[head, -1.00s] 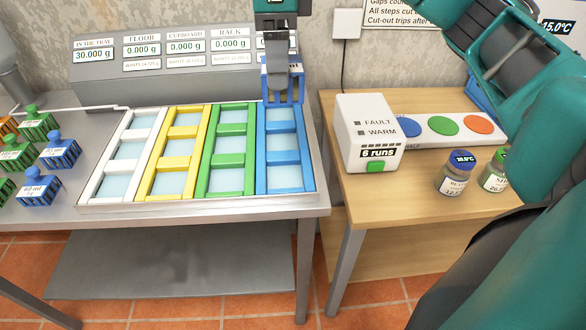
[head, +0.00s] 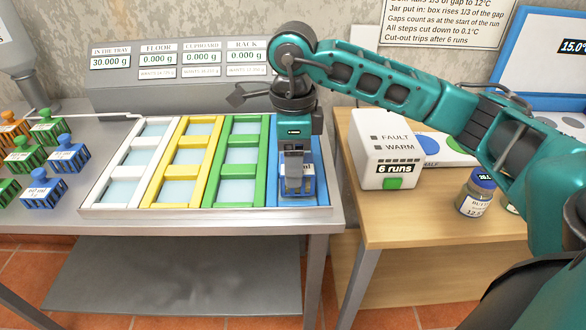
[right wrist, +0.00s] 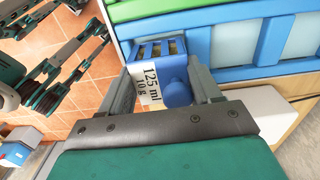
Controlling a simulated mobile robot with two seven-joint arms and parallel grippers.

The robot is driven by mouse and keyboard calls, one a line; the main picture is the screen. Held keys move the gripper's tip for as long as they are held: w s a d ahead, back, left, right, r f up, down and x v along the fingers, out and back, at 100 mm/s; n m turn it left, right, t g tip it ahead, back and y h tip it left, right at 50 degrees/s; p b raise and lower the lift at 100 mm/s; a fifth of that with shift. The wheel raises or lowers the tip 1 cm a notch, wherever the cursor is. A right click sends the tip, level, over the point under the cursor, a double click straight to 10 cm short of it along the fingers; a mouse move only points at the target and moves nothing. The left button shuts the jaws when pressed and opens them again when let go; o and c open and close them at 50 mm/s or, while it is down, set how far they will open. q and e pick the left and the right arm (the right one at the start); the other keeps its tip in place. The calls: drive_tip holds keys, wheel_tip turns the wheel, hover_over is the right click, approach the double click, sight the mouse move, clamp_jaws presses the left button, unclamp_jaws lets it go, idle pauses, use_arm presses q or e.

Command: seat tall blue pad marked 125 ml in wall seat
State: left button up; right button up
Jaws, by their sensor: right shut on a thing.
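My right gripper (head: 297,188) is shut on the blue pad (head: 310,185) over the front end of the blue lane of the tray. In the right wrist view the pad (right wrist: 176,86) is between the fingers, its white label reading 125 ml, 10 g. The blue lane (head: 285,130) is the rightmost, with the blue frame (right wrist: 251,42) beside the pad in the wrist view. The gripper hides most of the pad in the head view, and I cannot tell whether its underside touches the lane. My left gripper is not in view.
White (head: 128,160), yellow (head: 176,163) and green (head: 236,163) lanes lie to the left. Several green, orange and blue pads stand at the far left. A white box (head: 387,150) reading 6 runs and a jar (head: 475,195) stand on the wooden table at right.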

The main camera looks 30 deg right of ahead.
wheel_tip(320, 180, down, 2)
drive_tip(key=shift+f, duration=0.1)
drive_tip(key=shift+f, duration=0.2)
drive_tip(key=o, duration=1)
drive_tip(key=shift+r, duration=0.1)
drive_tip(key=shift+o, duration=0.2)
